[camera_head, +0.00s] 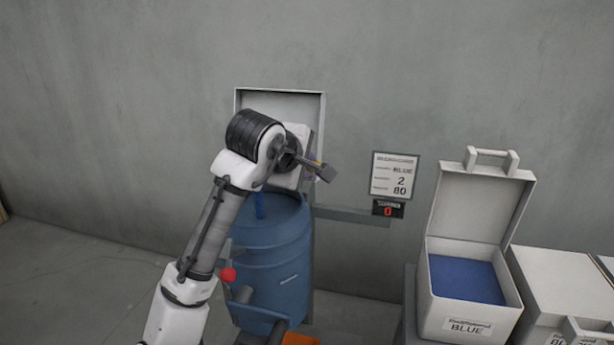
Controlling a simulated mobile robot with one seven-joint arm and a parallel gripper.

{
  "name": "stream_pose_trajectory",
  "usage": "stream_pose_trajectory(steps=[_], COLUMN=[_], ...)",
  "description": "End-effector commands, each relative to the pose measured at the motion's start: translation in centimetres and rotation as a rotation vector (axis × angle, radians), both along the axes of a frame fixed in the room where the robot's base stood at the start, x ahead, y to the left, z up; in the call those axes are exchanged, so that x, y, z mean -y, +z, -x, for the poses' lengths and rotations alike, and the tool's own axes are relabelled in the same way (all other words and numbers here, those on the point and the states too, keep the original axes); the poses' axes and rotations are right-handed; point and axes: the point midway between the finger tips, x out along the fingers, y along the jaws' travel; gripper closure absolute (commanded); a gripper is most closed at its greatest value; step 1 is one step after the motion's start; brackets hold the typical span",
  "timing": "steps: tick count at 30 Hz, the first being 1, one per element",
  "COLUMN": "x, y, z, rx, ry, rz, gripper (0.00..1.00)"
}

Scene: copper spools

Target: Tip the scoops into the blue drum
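The blue drum (275,262) stands upright against the wall, partly hidden behind my arm. My gripper (304,166) is above the drum's top, turned sideways. Its fingers are not clear, and I cannot tell whether it holds a scoop.
A wall sign (395,175) reads BLUE, 2 and 80. A small display (388,208) below it shows a red 0. A pale raised panel (270,102) stands behind my wrist. A closed white box (560,285) is right of the open one. The floor at left is clear.

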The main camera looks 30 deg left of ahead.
Motion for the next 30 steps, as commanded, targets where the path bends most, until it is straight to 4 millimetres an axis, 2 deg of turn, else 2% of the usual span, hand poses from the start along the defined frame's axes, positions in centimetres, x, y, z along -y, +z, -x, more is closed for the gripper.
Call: stream_pose_trajectory(steps=[1, 30], x=[0.0, 0.1], y=[-0.8, -3.9], z=[0.1, 2.1], rx=[0.027, 0.517], ry=[0.000, 0.000], rz=[0.000, -0.031], gripper=[1.00, 1.00])
